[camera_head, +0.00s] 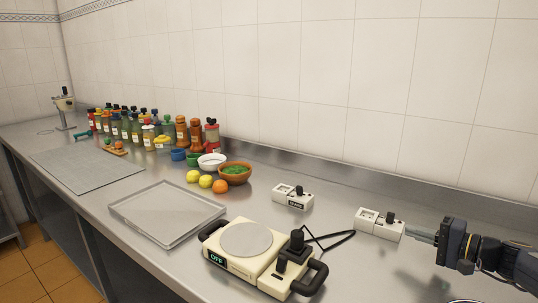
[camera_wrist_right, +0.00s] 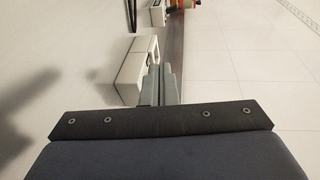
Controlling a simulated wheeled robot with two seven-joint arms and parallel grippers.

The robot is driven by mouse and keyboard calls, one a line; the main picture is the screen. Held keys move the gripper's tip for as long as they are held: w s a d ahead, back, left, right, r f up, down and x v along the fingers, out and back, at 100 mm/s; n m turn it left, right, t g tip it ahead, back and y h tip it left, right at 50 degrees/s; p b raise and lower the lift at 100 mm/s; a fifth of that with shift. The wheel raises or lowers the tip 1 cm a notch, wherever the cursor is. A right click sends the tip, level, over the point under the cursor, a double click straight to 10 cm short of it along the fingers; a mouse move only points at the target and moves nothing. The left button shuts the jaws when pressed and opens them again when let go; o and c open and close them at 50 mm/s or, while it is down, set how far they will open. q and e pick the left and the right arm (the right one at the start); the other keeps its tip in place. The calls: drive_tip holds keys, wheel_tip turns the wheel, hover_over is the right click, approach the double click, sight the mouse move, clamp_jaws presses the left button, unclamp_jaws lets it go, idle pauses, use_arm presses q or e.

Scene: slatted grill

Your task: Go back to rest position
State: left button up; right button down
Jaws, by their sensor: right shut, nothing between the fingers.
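My right gripper (camera_head: 412,233) comes in from the right edge of the head view. Its two fingers are together and hold nothing. The tips are close to a small white box with a black knob (camera_head: 380,224) near the back of the counter; I cannot tell whether they touch. In the right wrist view the closed fingers (camera_wrist_right: 160,86) point away beside the same white box (camera_wrist_right: 133,68). My left gripper is not in view.
A cream hot-plate device (camera_head: 247,240) with black handles and an "OFF" display stands on the steel counter. Another white box (camera_head: 293,197), a clear tray (camera_head: 167,213), fruit, bowls and several bottles (camera_head: 181,132) lie further left. A tiled wall (camera_head: 330,80) runs behind.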

drive_tip(key=s+a+r+n+g+p, duration=0.1)
drive_tip(key=s+a+r+n+g, duration=0.15)
drive_tip(key=a, duration=0.35)
drive_tip(key=s+a+r+n+g+p, duration=0.1)
drive_tip(key=s+a+r+g, duration=0.1)
drive_tip(key=s+a, duration=0.3)
drive_tip(key=s+a+f+n+h+p, duration=0.1)
drive_tip(key=s+a+h+p, duration=0.1)
drive_tip(key=s, duration=0.5)
drive_tip(key=s+a+n+g+h+p, duration=0.1)
drive_tip(key=s+a, duration=0.3)
drive_tip(key=s, duration=0.4)
drive_tip(key=s+a+f+n+g+h+p, duration=0.1)
drive_tip(key=s+a+n+h+p, duration=0.2)
drive_tip(key=s, duration=0.5)
drive_tip(key=shift+s+a+f, duration=0.25)
drive_tip(key=shift+a+f, duration=0.1)
drive_tip(key=shift+a, duration=0.05)
drive_tip(key=shift+s+f, duration=0.25)
